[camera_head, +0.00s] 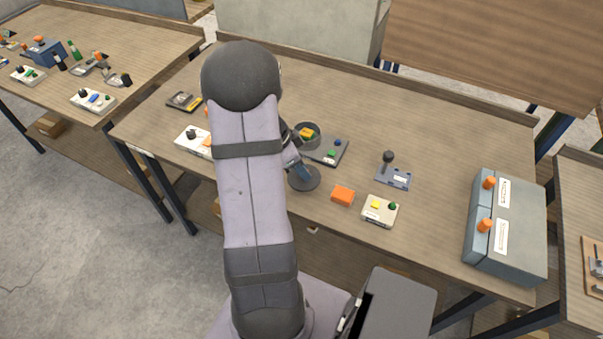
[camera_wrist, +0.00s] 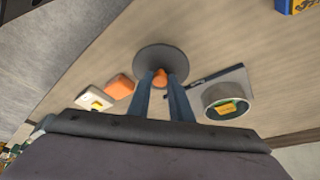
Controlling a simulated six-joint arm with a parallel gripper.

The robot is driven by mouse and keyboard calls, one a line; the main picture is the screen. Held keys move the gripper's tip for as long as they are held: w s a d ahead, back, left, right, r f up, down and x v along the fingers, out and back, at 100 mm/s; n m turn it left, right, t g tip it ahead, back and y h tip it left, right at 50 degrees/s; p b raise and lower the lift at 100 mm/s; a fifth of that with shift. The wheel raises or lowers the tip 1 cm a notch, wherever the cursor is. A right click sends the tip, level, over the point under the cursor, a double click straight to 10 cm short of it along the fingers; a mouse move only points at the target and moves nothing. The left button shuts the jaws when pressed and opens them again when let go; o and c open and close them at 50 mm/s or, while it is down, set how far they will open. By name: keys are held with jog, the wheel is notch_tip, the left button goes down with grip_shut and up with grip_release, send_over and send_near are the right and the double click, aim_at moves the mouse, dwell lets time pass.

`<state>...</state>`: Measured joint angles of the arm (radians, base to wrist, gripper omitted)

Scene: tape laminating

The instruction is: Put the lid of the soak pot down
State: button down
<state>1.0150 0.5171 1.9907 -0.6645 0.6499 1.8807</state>
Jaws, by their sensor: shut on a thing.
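The soak pot, a round grey pot (camera_head: 314,129), stands open on a dark base plate; it also shows in the wrist view (camera_wrist: 210,97). A yellow-orange block (camera_head: 306,133) lies inside it. The lid is a dark grey disc (camera_head: 308,181) with an orange knob, seen in the wrist view too (camera_wrist: 165,55). My gripper (camera_wrist: 160,80) is shut on the lid's knob, with one blue finger on each side. In the head view my gripper (camera_head: 299,171) and the lid are nearer the table's front edge than the pot. I cannot tell whether the lid touches the table.
An orange block (camera_head: 343,196) and a white box with yellow and green buttons (camera_head: 380,211) lie right of the lid. A joystick unit (camera_head: 393,177) and a big grey box with orange knobs (camera_head: 506,228) stand farther right. My arm hides part of the table's left side.

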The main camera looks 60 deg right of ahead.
jog(key=shift+f, duration=1.5)
jog(key=shift+f, duration=0.2)
jog(key=c, duration=1.6)
grip_release()
jog(key=shift+r, duration=0.1)
jog(key=shift+r, duration=0.1)
jog(key=shift+r+p, duration=0.2)
jog(key=shift+p, duration=0.15)
jog(key=shift+w+r, duration=0.2)
jog(key=shift+r, duration=0.05)
jog(key=b+v, duration=0.2)
jog(key=v, duration=0.9)
jog(key=shift+a, duration=0.15)
